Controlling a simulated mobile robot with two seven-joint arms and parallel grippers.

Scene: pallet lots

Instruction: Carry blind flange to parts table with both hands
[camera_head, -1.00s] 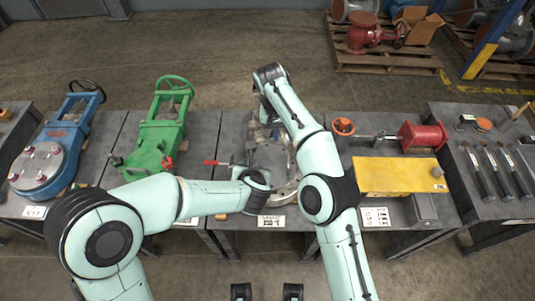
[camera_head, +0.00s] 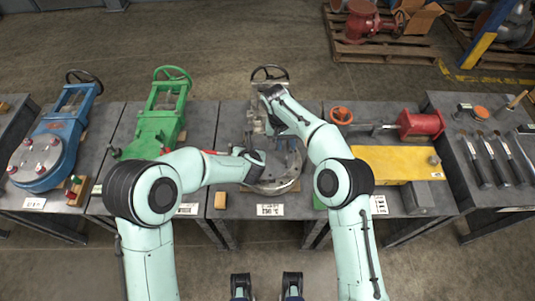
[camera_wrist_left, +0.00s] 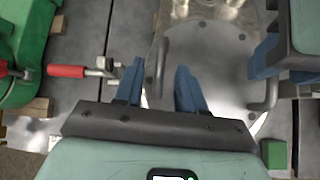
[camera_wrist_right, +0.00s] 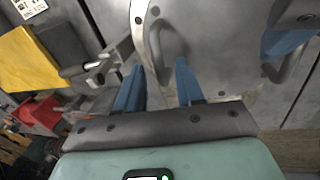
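The blind flange (camera_head: 277,187) is a round grey metal disc with bolt holes, lying on the grey valve on the middle table. Two bent bar handles stand up from it. My left gripper (camera_wrist_left: 159,88) is open, with one handle (camera_wrist_left: 155,62) between its blue fingers. My right gripper (camera_wrist_right: 158,86) is open, with the other handle (camera_wrist_right: 172,42) between its fingers. I cannot tell whether the fingers touch the handles. In the head view my arms hide part of the flange and most of the fingertips. I cannot tell which table is the parts table.
A green valve (camera_head: 155,128) and a blue valve (camera_head: 52,145) lie on tables to the left. A yellow box (camera_head: 385,165) and a red part (camera_head: 420,123) are to the right. Tools (camera_head: 485,165) lie on the far-right table. A red-handled clamp (camera_wrist_left: 75,71) is near the left gripper.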

